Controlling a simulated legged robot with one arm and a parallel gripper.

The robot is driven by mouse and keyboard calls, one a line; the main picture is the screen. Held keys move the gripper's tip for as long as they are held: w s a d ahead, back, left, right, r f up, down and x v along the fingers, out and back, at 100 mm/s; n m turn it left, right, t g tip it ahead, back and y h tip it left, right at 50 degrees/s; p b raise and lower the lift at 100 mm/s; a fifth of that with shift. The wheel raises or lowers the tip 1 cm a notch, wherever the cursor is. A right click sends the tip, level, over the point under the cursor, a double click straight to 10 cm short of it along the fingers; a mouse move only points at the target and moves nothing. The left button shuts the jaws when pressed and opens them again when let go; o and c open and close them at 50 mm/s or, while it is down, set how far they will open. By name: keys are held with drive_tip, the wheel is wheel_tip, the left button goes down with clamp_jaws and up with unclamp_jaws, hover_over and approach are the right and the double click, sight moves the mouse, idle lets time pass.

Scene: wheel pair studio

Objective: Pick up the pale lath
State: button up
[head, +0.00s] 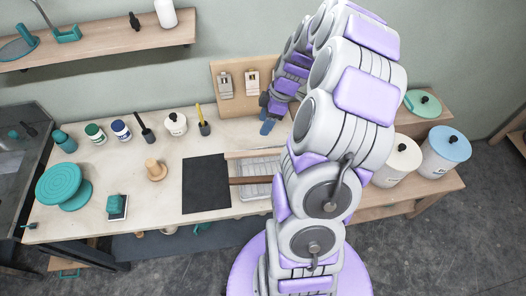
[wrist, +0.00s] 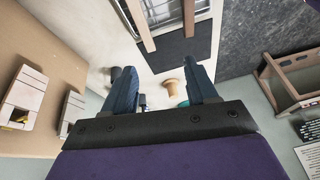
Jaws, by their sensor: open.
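The pale lath (head: 253,154) lies across the grey slatted tray (head: 254,168) on the workbench, along its wall side. Its right part is hidden behind my arm. In the wrist view the pale lath (wrist: 139,24) shows at the top, beyond my fingers and left of centre. A darker brown lath (head: 250,180) lies roughly parallel on the tray's front side and also shows in the wrist view (wrist: 189,18). My gripper (head: 267,126) is above the back of the bench, near the wall, apart from both laths. In the wrist view its blue fingers (wrist: 162,74) are spread, with nothing held between them.
A black mat (head: 206,184) lies left of the tray. A wooden knob (head: 155,170) stands farther left, with jars and a teal turntable (head: 60,184) beyond. Canisters (head: 445,152) stand right of my arm.

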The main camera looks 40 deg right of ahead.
approach(263, 151)
drive_tip(key=f, duration=0.1)
drive_tip(key=a+f+b, duration=0.1)
drive_tip(key=shift+w+a+f+n+t, duration=0.1)
drive_tip(key=shift+a+f+n+t, duration=0.2)
drive_tip(key=shift+n, duration=0.1)
drive_tip(key=shift+f, duration=0.35)
drive_tip(key=b+x, duration=0.1)
drive_tip(key=x, duration=0.4)
drive_tip(key=shift+d, duration=0.1)
drive_tip(key=shift+f, duration=0.1)
clamp_jaws()
